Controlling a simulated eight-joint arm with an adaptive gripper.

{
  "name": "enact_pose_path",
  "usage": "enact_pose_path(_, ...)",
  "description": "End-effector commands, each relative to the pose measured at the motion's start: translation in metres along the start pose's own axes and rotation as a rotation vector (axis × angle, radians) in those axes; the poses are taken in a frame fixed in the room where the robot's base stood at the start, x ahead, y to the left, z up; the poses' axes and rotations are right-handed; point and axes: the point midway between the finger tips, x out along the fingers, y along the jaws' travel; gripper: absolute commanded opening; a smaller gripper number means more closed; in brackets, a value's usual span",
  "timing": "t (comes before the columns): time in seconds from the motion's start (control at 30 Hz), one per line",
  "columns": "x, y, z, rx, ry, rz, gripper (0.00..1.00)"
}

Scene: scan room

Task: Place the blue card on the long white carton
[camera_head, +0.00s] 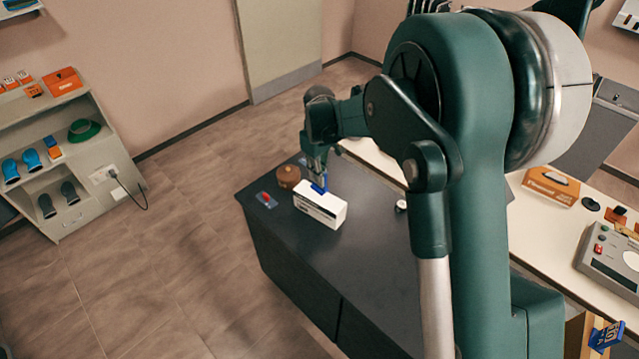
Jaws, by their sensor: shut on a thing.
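The long white carton (318,205) lies on the dark tabletop of a cabinet, near its far end. My gripper (319,182) points down right over the carton's top. It is shut on the blue card (320,186), a small blue piece that shows between and below the fingertips. The card is at the carton's top face; I cannot tell whether it touches it. My fingers hide part of the card.
A brown round container (288,176) and a small card with a red item (266,200) stand left of the carton. A small white round object (401,205) is to the right. The dark tabletop (345,255) in front is clear.

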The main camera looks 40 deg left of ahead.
Motion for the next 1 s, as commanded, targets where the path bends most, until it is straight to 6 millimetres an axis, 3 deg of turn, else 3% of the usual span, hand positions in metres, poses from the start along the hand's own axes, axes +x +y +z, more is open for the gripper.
enact_pose_path(0.33,0.002,0.0,0.0,0.0,0.0,0.0,0.0)
enact_pose_path(0.7,0.035,0.0,0.0,0.0,0.0,0.0,0.0)
enact_pose_path(1.0,0.038,0.0,0.0,0.0,0.0,0.0,0.0)
